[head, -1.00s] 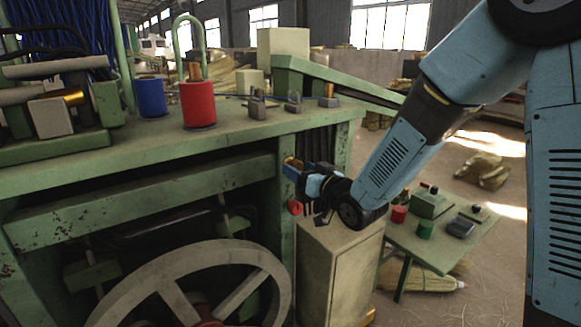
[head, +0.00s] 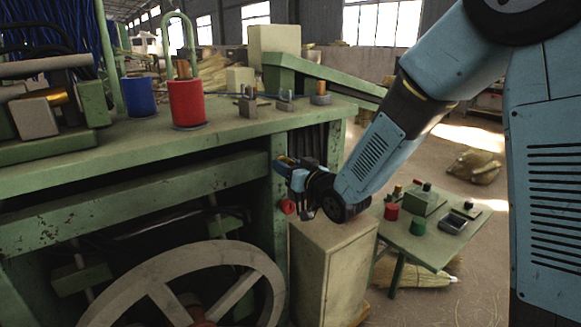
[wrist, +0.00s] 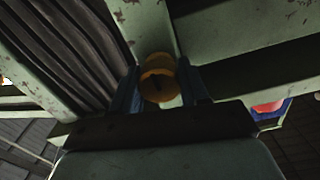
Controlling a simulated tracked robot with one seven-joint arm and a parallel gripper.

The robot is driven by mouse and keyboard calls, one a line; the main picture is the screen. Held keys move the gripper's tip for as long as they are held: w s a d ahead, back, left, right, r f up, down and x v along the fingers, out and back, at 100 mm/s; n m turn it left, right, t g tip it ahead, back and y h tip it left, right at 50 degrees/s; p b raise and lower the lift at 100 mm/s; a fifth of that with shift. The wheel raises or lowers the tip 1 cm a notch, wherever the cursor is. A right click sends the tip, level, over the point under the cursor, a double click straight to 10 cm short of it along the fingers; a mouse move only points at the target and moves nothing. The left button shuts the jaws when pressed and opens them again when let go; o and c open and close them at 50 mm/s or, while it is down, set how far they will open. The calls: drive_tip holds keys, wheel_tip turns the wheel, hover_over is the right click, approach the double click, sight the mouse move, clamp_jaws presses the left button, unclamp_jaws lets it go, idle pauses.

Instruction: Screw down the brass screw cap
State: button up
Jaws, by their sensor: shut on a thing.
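The brass screw cap (wrist: 158,78) sits between the two blue fingers of my gripper (wrist: 160,88) in the wrist view. It looks round and yellow, with a dark spot in its middle. My gripper (head: 288,165) is shut on it at the bench's green front corner post. In the head view only a small bit of brass (head: 285,160) shows at the fingertips, and the fingers hide the rest. Whatever lies behind the cap is hidden, so I cannot tell how far it is screwed in.
A red knob (head: 287,206) is just below my gripper. A beige cabinet (head: 335,250) stands under my wrist. A large spoked wheel (head: 190,285) is at the lower left. A green side table (head: 445,245) with small parts stands to the right.

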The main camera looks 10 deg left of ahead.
drive_tip(key=shift+c, duration=1.4)
drive_tip(key=shift+n, duration=0.6)
drive_tip(key=o, duration=1.1)
drive_tip(key=shift+c, duration=0.2)
drive_tip(key=shift+s+d, duration=0.1)
